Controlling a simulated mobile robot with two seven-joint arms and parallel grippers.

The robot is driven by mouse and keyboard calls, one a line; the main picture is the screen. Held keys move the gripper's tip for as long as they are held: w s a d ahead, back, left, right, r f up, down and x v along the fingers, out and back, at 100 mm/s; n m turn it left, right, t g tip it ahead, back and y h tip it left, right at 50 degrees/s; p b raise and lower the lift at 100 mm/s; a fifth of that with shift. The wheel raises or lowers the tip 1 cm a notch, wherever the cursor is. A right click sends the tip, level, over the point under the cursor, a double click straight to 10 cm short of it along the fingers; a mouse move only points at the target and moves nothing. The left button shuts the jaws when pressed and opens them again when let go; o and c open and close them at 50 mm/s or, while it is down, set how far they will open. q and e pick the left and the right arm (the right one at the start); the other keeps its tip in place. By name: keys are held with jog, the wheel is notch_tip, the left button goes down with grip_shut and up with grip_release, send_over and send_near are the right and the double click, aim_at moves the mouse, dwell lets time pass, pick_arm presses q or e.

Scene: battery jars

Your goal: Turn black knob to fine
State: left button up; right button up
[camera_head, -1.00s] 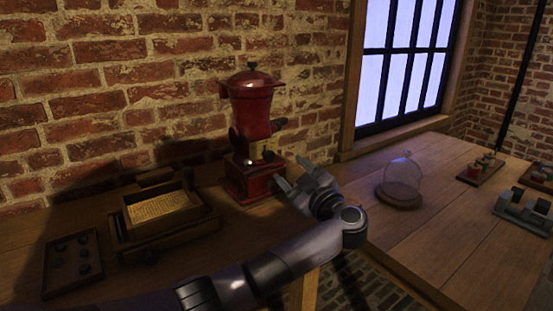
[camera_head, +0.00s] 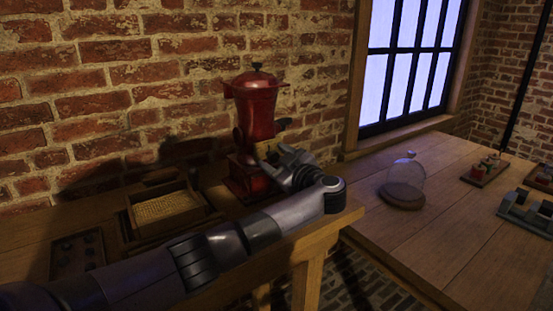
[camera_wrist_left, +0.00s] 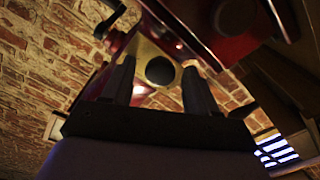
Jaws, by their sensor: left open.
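In the left wrist view, the round black knob (camera_wrist_left: 159,70) sits on a brass plate (camera_wrist_left: 148,50) on the grinder. My left gripper (camera_head: 273,158) is open at the grinder's front right side. In the left wrist view its two fingers (camera_wrist_left: 159,64) appear on either side of the knob with gaps. I cannot tell the remaining depth. In the head view the knob is not clearly visible. My right gripper is not in view.
A wooden tray with grainy contents (camera_head: 166,210) and a dark tray (camera_head: 77,256) lie left on the bench. A glass dome (camera_head: 405,178) stands on the lower table at right, with small trays (camera_head: 484,170) beyond. Bare tabletop (camera_head: 450,230) lies in front.

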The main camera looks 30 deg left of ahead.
pick_arm(q)
jog(key=c, duration=1)
jog(key=shift+d+n+p, duration=0.1)
jog(key=shift+n+p, duration=0.7)
jog(key=shift+f+n, duration=0.15)
jog(key=shift+n, duration=0.55)
jog(key=shift+f+n, duration=0.15)
jog(key=shift+n, duration=0.75)
jog(key=n+b, duration=0.3)
jog(key=shift+f+n, duration=0.15)
jog(key=shift+n, duration=0.15)
jog(key=shift+n+b, duration=1.35)
jog(key=shift+n, duration=0.45)
jog(key=shift+s, duration=0.1)
